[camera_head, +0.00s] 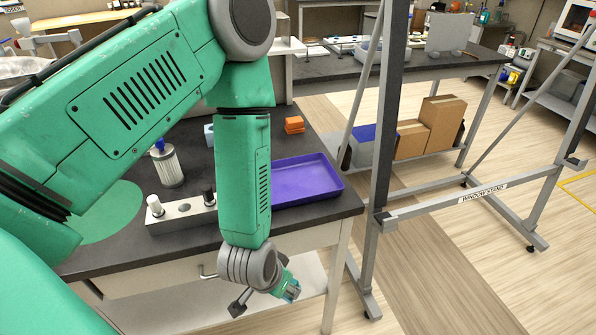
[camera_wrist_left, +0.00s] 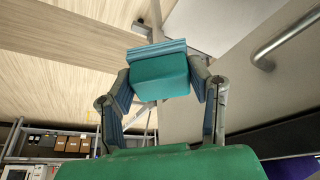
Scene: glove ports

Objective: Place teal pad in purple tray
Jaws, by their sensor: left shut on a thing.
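The purple tray (camera_head: 318,178) lies on the dark tabletop at its right end in the head view; its left part is hidden behind my left arm. My left gripper (camera_head: 287,287) hangs in front of the table's near edge, lower than the tabletop and apart from the tray. In the left wrist view my left gripper (camera_wrist_left: 162,84) is shut on the teal pad (camera_wrist_left: 160,78), a block with a blue-grey strip along its far edge. In the head view the pad is small and hard to make out. My right gripper is not in view.
A metal block with knobs (camera_head: 181,215), a clear cylinder with a blue top (camera_head: 167,164) and orange blocks (camera_head: 294,125) stand on the table (camera_head: 130,172). A green round mat (camera_head: 112,222) is at left. A grey window stand (camera_head: 388,130) rises just right of the table.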

